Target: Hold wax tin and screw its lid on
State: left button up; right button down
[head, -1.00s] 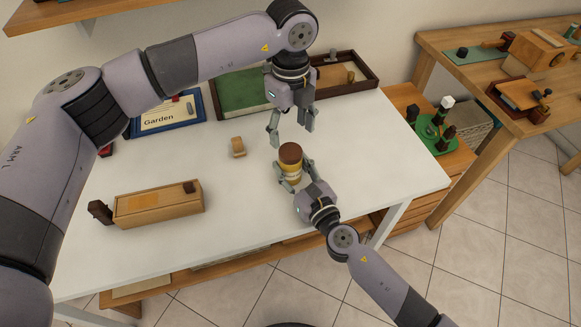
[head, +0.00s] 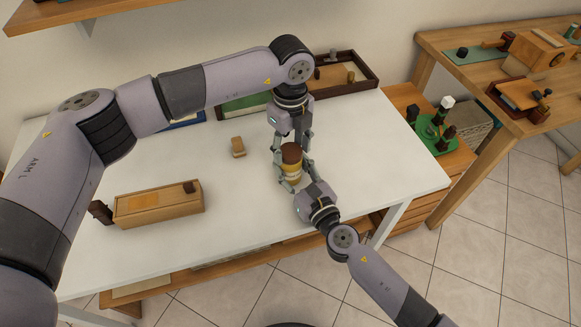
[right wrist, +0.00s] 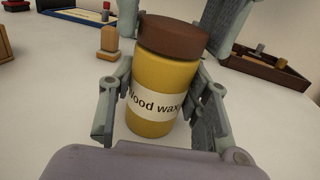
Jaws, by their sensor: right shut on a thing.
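The wax tin (head: 292,172) is a yellow cylinder with a pale label and stands upright near the table's right front. In the right wrist view the tin (right wrist: 160,85) shows its "Wood wax" label. The brown lid (right wrist: 173,36) sits on top of the tin; whether it is threaded on I cannot tell. My right gripper (head: 293,178) is shut on the tin's body from the front right. My left gripper (head: 292,156) points down from above, its open fingers on either side of the lid; contact with the lid is not clear.
A long wooden box (head: 158,206) is at the front left. A dark-rimmed tray (head: 345,73) and a green item (head: 240,103) are at the back. The table's right side is clear.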

pick_arm(q)
jog(key=c, duration=0.9)
jog(key=shift+o, duration=0.2)
jog(key=m, duration=0.7)
jog(key=shift+m, duration=0.3)
jog(key=m, duration=1)
jog(key=shift+m, duration=0.3)
jog(key=m, duration=0.8)
jog(key=shift+m, duration=0.3)
jog(key=m, duration=0.3)
jog(key=shift+f+m, duration=0.1)
jog(key=shift+m, duration=0.3)
jog(key=o, duration=1.4)
jog(key=shift+c, duration=0.2)
